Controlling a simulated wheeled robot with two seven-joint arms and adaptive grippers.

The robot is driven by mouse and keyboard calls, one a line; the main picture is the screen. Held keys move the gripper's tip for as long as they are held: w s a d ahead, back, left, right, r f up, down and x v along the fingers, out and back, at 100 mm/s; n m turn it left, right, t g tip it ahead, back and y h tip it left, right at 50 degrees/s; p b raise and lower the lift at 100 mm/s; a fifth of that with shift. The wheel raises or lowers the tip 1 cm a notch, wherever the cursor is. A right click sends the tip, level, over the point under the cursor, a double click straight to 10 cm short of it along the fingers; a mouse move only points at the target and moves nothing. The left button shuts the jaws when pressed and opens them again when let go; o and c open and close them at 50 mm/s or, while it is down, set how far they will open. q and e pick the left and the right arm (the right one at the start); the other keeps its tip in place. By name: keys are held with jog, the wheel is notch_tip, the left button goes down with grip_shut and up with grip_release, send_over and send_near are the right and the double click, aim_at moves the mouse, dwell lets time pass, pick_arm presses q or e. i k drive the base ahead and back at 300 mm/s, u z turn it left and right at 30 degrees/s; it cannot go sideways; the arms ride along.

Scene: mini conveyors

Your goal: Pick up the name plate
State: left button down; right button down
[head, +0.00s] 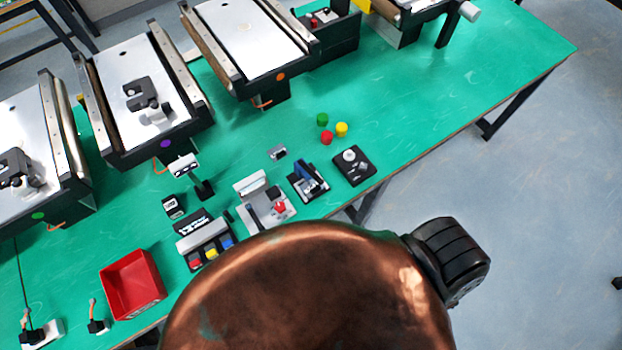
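I cannot make out for sure which thing is the name plate. A small grey plate-like piece (277,152) lies on the green table in the middle of the head view. A white-faced piece with dark marks (183,166) is to its left, by the end of a conveyor. A small black-and-white block (173,206) stands below that one. Any lettering is too small to read. Neither of my grippers shows in this view, and nothing is seen being held.
Several mini conveyors (147,82) line the table's back. A red bin (132,284) stands at the lower left. A button box (205,243), small fixtures (307,181) and coloured caps (327,138) are nearer the front. A copper-coloured rounded shape hides the front middle. The table's right part (460,85) is clear.

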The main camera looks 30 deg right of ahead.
aim_at(310, 189)
jog(key=z, duration=1.5)
jog(key=k, duration=1.05)
jog(key=u, duration=1.15)
jog(key=i, duration=0.5)
jog(key=z, duration=0.05)
